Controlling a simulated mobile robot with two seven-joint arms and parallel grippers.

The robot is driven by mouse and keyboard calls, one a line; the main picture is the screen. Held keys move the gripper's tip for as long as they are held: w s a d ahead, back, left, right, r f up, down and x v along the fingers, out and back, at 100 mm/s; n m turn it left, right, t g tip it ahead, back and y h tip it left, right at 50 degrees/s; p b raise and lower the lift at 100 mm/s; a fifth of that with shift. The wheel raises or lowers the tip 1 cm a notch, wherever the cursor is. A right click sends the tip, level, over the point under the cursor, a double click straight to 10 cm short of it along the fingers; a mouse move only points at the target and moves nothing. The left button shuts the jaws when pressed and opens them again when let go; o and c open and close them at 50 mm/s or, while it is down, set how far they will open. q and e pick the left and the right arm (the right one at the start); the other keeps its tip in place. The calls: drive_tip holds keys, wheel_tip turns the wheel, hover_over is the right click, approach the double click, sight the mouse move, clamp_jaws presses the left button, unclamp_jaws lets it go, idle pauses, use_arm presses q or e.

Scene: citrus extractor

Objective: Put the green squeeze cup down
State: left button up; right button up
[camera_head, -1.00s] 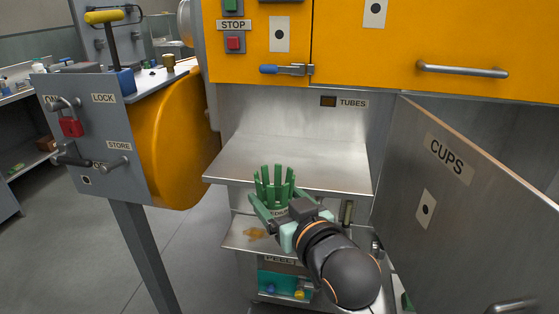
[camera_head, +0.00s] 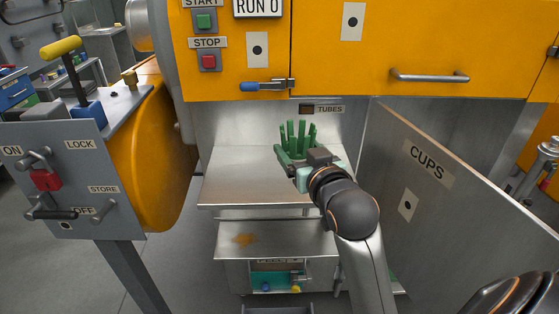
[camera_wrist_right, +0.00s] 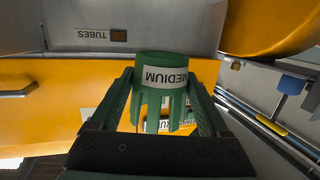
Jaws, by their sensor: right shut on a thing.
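The green squeeze cup (camera_head: 300,134) has several upright green prongs. In the head view it is at the right part of the upper steel shelf (camera_head: 236,180), near the back panel; I cannot tell whether it touches the shelf. My right gripper (camera_head: 295,158) is shut on it. In the right wrist view the cup (camera_wrist_right: 162,68) sits between the two green fingers, with a white "MEDIUM" label on its body and its prongs toward the palm. My left gripper is not in view.
The open "CUPS" door (camera_head: 450,205) stands right of my arm. Orange cabinet doors (camera_head: 400,45) with a handle hang above. A lower steel tray (camera_head: 300,242) carries an orange-brown stain. The lever box (camera_head: 60,185) is at left. The left half of the upper shelf is clear.

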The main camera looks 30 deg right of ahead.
drive_tip(key=shift+d+r+h, duration=0.3)
drive_tip(key=shift+d+r, duration=0.1)
drive_tip(key=shift+r, duration=0.05)
drive_tip(key=shift+w+f, duration=0.2)
drive_tip(key=shift+w, duration=0.1)
hover_over(257, 179)
drive_tip(key=f, duration=0.9)
drive_tip(key=shift+s+f+b, duration=0.2)
drive_tip(key=shift+b, duration=0.15)
wheel_tip(257, 179, down, 3)
drive_tip(key=shift+w+f, duration=0.1)
drive_tip(key=shift+f, duration=0.05)
